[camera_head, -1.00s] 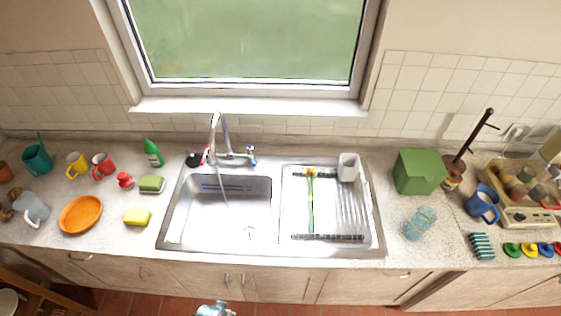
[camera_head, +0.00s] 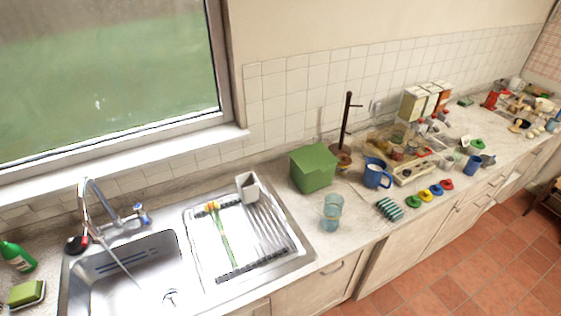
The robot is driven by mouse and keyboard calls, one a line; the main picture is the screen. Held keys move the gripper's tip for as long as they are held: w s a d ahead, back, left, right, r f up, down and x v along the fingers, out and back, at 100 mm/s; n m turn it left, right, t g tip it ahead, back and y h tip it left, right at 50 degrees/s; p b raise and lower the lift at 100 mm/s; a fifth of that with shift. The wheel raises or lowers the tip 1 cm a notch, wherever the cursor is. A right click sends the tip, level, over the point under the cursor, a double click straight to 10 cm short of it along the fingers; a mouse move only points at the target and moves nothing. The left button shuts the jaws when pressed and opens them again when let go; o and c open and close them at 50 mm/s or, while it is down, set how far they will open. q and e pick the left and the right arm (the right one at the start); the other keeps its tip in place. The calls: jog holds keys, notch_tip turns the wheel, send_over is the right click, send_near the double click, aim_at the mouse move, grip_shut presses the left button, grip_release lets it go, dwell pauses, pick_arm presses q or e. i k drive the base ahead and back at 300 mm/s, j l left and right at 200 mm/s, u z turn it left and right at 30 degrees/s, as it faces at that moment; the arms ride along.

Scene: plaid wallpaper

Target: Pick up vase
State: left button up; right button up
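A light-blue see-through glass vessel (camera_head: 332,212), the thing most like a vase here, stands on the counter right of the sink's drainer. A white square-topped container (camera_head: 247,187) stands at the back of the drainer; I cannot tell for sure which of the two is the vase. A green-stemmed item with a yellow-orange top (camera_head: 221,222) lies on the drainer. Neither of my grippers is in view.
A green box (camera_head: 313,168) stands just behind the glass vessel. A blue jug (camera_head: 376,173), a striped sponge (camera_head: 390,209) and several coloured small items lie to the right. The sink (camera_head: 135,275) is at left. Counter in front of the green box is mostly clear.

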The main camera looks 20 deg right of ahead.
aim_at(334, 202)
jog(key=z, duration=1.35)
jog(key=u, duration=1.8)
jog(key=z, duration=1.8)
jog(key=l+u, duration=0.15)
jog(key=l, duration=0.45)
